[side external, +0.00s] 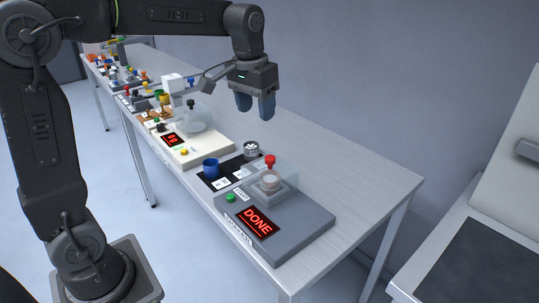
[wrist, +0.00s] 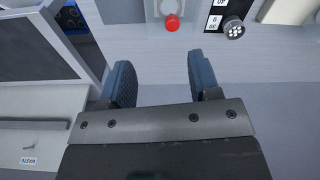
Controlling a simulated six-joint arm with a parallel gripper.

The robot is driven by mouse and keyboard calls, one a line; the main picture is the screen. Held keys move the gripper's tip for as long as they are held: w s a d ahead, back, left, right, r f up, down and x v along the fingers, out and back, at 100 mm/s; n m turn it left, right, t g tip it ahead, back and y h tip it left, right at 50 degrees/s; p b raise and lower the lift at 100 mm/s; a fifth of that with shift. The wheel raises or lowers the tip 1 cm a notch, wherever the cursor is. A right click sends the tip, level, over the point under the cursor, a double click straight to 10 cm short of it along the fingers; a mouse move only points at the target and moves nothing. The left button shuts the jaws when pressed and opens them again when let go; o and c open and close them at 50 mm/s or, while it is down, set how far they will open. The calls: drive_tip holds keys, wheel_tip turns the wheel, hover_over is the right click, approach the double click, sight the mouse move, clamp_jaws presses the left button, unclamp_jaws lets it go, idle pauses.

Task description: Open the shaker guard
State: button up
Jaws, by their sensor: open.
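The shaker is a grey box (side external: 290,228) at the near end of the bench, with a red "DONE" display (side external: 258,221) and a green button (side external: 230,198). A clear guard (side external: 287,184) with a red knob (side external: 270,160) stands over a pale round container (side external: 269,182) on it. The guard appears closed around the container. In the wrist view the red knob (wrist: 172,22) shows at the top edge. My gripper (side external: 256,106) is open and empty, in the air above and behind the shaker, apart from the knob; its two blue fingers (wrist: 155,82) frame bare space.
A white scale-like device (side external: 203,152) with clear shields stands farther along. The bench's right side is clear.

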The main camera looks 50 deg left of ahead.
drive_tip(key=g, duration=0.1)
hover_over(270, 157)
wheel_tip(270, 157, down, 2)
drive_tip(key=f, duration=0.1)
drive_tip(key=shift+n, duration=0.3)
wheel_tip(270, 157, down, 13)
drive_tip(key=shift+s+f, duration=0.15)
drive_tip(key=shift+f, duration=0.05)
clamp_jaws()
